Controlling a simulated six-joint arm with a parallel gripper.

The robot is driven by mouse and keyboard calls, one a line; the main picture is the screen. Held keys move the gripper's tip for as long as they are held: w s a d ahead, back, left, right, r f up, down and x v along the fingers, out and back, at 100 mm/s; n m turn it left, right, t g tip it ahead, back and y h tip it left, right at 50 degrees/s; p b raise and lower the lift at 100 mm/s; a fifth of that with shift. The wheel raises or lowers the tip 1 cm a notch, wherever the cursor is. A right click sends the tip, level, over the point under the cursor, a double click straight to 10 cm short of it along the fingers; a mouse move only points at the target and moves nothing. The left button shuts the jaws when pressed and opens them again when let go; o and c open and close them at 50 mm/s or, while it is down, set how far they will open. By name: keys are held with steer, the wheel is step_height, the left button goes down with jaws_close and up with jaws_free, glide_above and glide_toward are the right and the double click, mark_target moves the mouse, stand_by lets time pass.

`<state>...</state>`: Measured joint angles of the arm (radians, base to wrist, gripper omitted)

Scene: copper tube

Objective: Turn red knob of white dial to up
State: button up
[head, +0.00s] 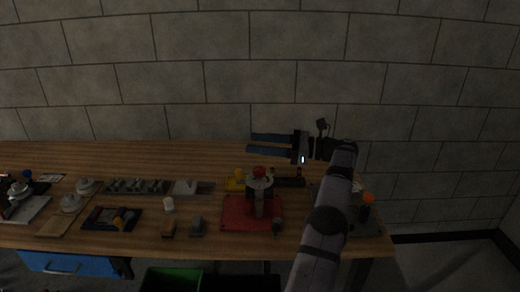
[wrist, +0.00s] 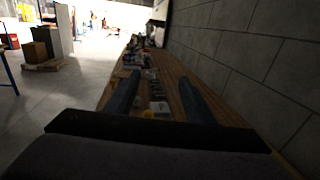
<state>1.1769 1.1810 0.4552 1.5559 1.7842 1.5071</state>
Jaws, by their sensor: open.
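The red knob (head: 259,171) sits on top of the white dial (head: 262,183), which appears to be on a dark upright body over a red base plate (head: 235,213), right of the table's middle. The way the knob points is too small to tell. My gripper (head: 250,143) is open and empty, with its fingers pointing left. In the head view it appears just above the knob, apart from it. The two fingers also show in the wrist view (wrist: 159,77), with nothing between them. I cannot make out the red knob in the wrist view.
A yellow block (head: 235,185) stands left of the dial. An orange-topped item (head: 368,198) is at the right end. A white switch block (head: 185,187), a grey row of parts (head: 137,186) and a small white cylinder (head: 168,204) lie further left. A block wall (head: 280,75) stands behind.

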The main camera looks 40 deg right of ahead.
step_height(320, 180, up, 6)
steer(key=h, duration=0.2)
glide_above(264, 173)
steer(key=v, duration=0.3)
steer(key=s+d+m+t, duration=0.1)
steer(key=s+m+t, duration=0.1)
steer(key=s+m, duration=0.1)
step_height(264, 173, down, 16)
steer(key=s+a+m+t+h, duration=0.1)
steer(key=m+h, duration=0.2)
steer(key=h, duration=0.3)
steer(key=shift+s+a+h, duration=0.4)
steer(key=shift+f, duration=0.15)
steer(key=shift+w+a+p, duration=0.15)
steer(key=shift+w+p, duration=0.35)
steer(key=shift+w, duration=1.3)
steer(key=shift+w+a+p, duration=0.15)
steer(key=shift+w+p, duration=0.35)
steer(key=shift+w, duration=1.35)
steer(key=shift+c, duration=0.3)
